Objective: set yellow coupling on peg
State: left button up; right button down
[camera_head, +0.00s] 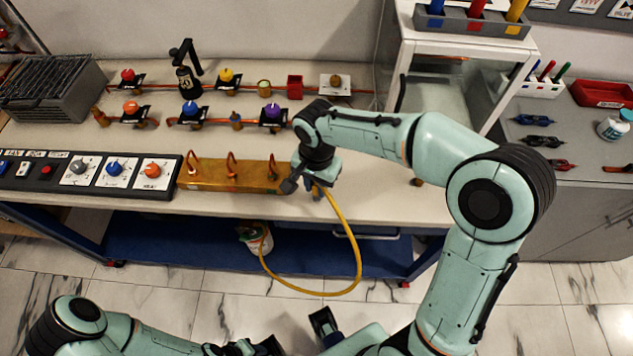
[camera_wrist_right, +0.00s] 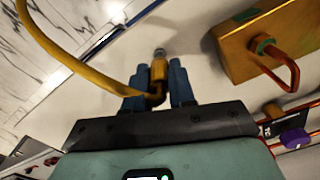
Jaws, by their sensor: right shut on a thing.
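My right gripper (camera_head: 317,191) is at the front edge of the bench, beside the right end of the brass block (camera_head: 232,176). In the wrist view its blue fingers (camera_wrist_right: 157,85) are shut on the yellow coupling (camera_wrist_right: 158,72), which has a silver tip. A yellow hose (camera_head: 357,255) runs from the coupling and loops down in front of the bench. A small brown stub, possibly the peg (camera_head: 416,181), stands on the bench right of the gripper, apart from it. My left gripper (camera_head: 242,348) is low at the picture's bottom edge, partly cut off; its jaws are unclear.
Several coloured valves (camera_head: 189,108) and small fittings stand on the bench behind. A control panel (camera_head: 90,172) lies left of the brass block. The block carries copper loops. A white cabinet (camera_head: 465,48) stands at right. The bench front right of the gripper is mostly clear.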

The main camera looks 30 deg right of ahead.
jog(key=shift+f+b, duration=0.7)
jog(key=shift+f, duration=0.35)
jog(key=shift+f, duration=0.15)
dwell(0.3)
jog(key=c, duration=0.5)
grip_release()
jog(key=shift+c, duration=0.2)
notch_tip(320, 180, up, 13)
jog(key=shift+r+p, duration=0.2)
jog(key=shift+p, duration=0.75)
